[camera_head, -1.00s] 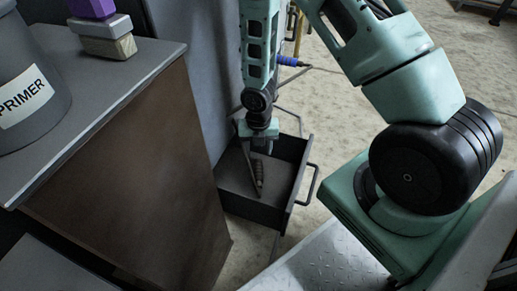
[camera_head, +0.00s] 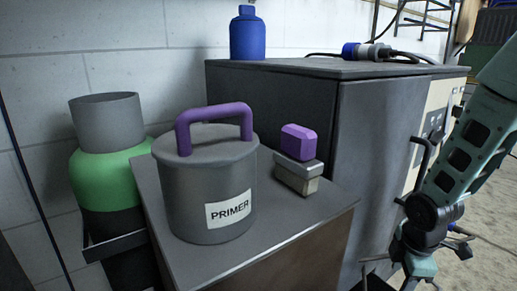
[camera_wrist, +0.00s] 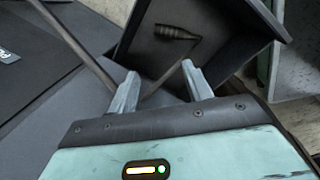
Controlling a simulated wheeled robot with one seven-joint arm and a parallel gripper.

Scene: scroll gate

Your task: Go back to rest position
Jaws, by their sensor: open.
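My gripper shows in the wrist view (camera_wrist: 160,92), with its two fingers spread apart and nothing between them. In the head view my arm (camera_head: 465,165) hangs at the right edge.
A grey primer can (camera_head: 190,200) with a purple handle and a purple-topped brush (camera_head: 298,160) stand on a small cabinet (camera_head: 285,235). A large grey cabinet (camera_head: 370,130) carries a blue bottle (camera_head: 247,35). A green-and-grey container (camera_head: 110,160) stands left.

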